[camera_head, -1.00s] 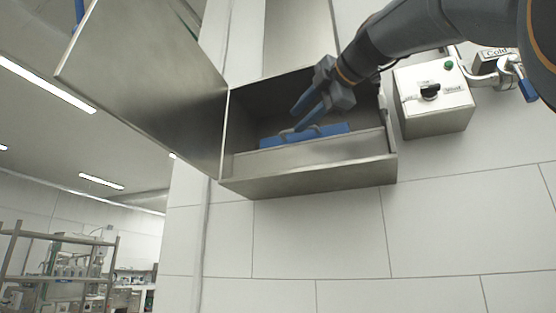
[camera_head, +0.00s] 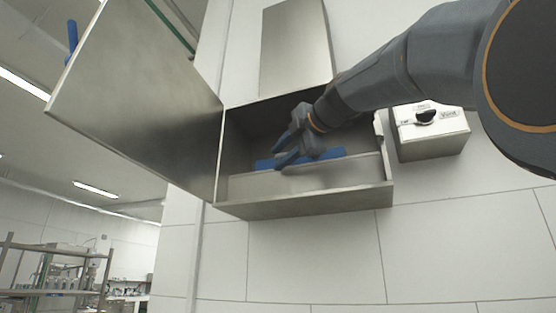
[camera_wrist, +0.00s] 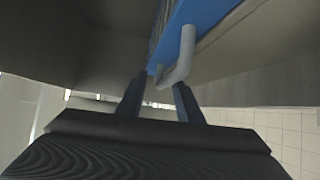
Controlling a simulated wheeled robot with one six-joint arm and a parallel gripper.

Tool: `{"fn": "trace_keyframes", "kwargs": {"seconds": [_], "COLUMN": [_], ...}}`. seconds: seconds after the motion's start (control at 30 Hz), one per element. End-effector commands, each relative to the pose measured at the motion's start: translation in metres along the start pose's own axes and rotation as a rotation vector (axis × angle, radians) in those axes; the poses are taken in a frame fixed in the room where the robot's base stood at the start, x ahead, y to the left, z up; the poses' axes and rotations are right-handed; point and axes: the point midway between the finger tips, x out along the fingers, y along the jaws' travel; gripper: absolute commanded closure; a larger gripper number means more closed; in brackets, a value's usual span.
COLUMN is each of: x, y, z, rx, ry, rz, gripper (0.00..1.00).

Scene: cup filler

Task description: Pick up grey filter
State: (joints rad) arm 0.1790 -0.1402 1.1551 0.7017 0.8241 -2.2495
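The filter shows as a blue bar (camera_head: 328,154) lying low inside an open steel wall box (camera_head: 300,207). In the wrist view it has a blue edge (camera_wrist: 208,18), a ribbed grey side and a bent light-grey handle (camera_wrist: 184,58). My gripper (camera_head: 281,153) is inside the box opening, in front of the filter, and hides part of it. In the wrist view my gripper (camera_wrist: 160,86) is open, with a gap between its two blue-grey fingers. The lower end of the handle appears between the fingertips; I cannot tell if they touch it.
The box's large steel door (camera_head: 140,90) stands open to the left. The box's front wall rises below my gripper. A white control box (camera_head: 430,135) with a black knob is on the wall at right. A shelf rack (camera_head: 50,270) stands far off at lower left.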

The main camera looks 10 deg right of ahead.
Motion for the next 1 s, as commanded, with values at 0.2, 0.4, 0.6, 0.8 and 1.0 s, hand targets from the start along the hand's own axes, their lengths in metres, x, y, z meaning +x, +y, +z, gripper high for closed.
{"fn": "trace_keyframes", "kwargs": {"seconds": [0.2,0.4,0.6,0.8,1.0], "x": [-0.0002,0.0000,-0.0002,-0.0016,-0.0020], "y": [0.0001,-0.0005,-0.0017,-0.0020,-0.0018], "z": [0.0001,0.0002,-0.0020,-0.0083,-0.0082], "rx": [0.000,0.000,-0.002,-0.001,0.000], "ry": [0.000,0.000,0.001,0.001,0.000], "rz": [0.000,-0.001,-0.003,-0.004,-0.006], "gripper": [1.00,1.00,1.00,1.00,1.00]}}
